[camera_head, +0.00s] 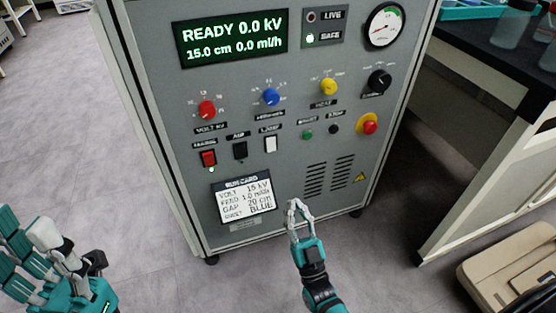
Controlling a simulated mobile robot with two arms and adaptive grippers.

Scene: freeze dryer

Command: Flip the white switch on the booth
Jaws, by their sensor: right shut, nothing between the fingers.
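The booth (230,130) is a grey control cabinet that fills the middle of the head view. The white switch (271,145) is on its front, at the right end of a row with a red switch (208,158) and a black switch (240,150). My right gripper (296,206) is below the white switch and a little to the right, in front of the cabinet's lower part; its fingertips are together and hold nothing. My left arm's teal and grey parts (45,260) are at the lower left, away from the booth; the state of its fingers is unclear.
Red, blue and yellow knobs (271,97) sit above the switches. A red stop button (369,126) is on the right. A run card (244,202) is fixed low on the front. A dark-topped bench (480,65) stands at right, with a beige case (510,270) on the floor.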

